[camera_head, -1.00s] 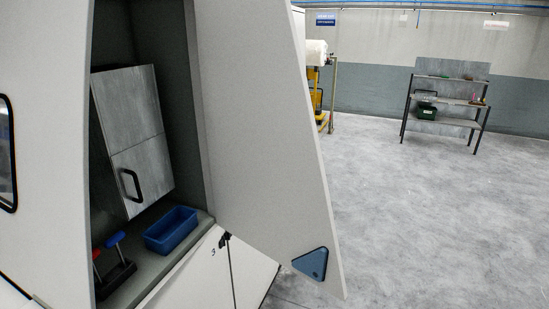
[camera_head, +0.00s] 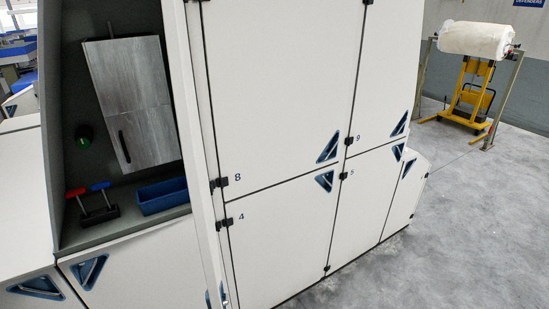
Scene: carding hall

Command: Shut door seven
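A tall white door (camera_head: 190,150) stands open at the right side of an open compartment (camera_head: 85,60) in a white machine. I see the door nearly edge-on, and no number seven is legible on it. A blue piece, perhaps its handle, shows low on it at the bottom of the picture. Neither of my grippers is in view.
Right of the open door, shut white panels marked 8, 9, 4 and 5 carry blue triangular recessed handles (camera_head: 328,148). A yellow trolley (camera_head: 470,95) with a white roll (camera_head: 476,38) stands at the back right. The grey floor (camera_head: 440,240) at right is clear.

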